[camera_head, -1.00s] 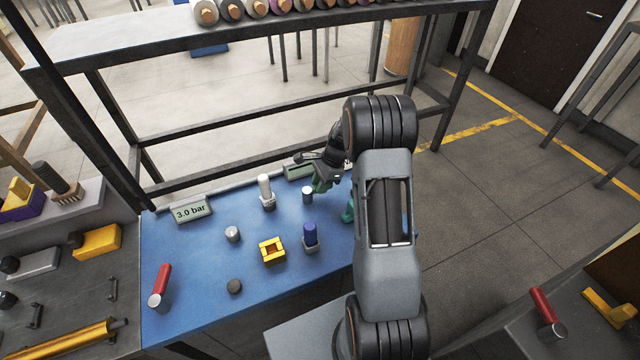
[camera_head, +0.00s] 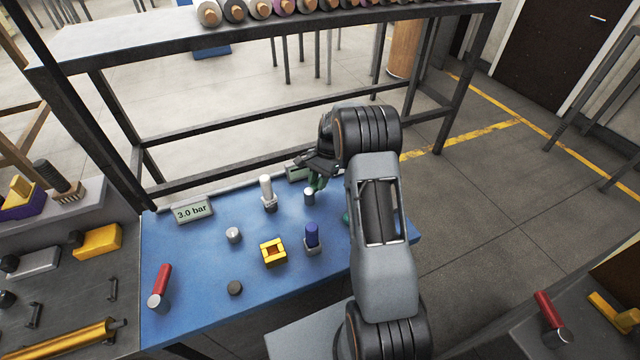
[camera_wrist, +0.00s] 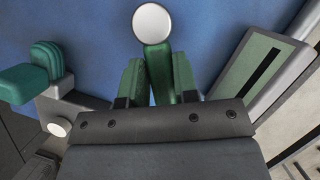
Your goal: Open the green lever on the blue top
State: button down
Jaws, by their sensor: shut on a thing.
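My gripper (camera_wrist: 159,80) has green fingers and is shut on a narrow green lever (camera_wrist: 160,68) in the wrist view. The lever runs from the fingers to a round, pale-capped post (camera_wrist: 152,23). In the head view my gripper (camera_head: 317,180) is at the far right part of the blue top (camera_head: 200,262), just behind the short silver post (camera_head: 309,196). There the lever is mostly hidden by the gripper and cannot be told from the green fingers.
A second green handle (camera_wrist: 35,75) stands left in the wrist view. A white-capped post (camera_head: 266,190), a blue knob (camera_head: 311,235), a yellow square block (camera_head: 272,250) and a red handle (camera_head: 161,282) also stand on the top.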

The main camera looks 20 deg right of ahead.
jog(key=n, duration=0.1)
jog(key=w+a+n+g, duration=0.1)
jog(key=n, duration=0.1)
jog(key=shift+w+n+h, duration=0.1)
jog(key=shift+n+h, duration=0.2)
jog(key=shift+w+a+n+g+h+b, duration=0.2)
jog(key=shift+a+n+h, duration=0.15)
jog(key=shift+n, duration=0.55)
jog(key=shift+w+a+n+g+h+b, duration=0.2)
jog(key=shift+n+h, duration=0.15)
jog(key=shift+n, duration=0.55)
jog(key=c, duration=0.9)
grip_release()
jog(key=shift+r, duration=0.1)
jog(key=v, duration=1.3)
jog(key=shift+w+r, duration=0.2)
jog(key=shift+r, duration=0.05)
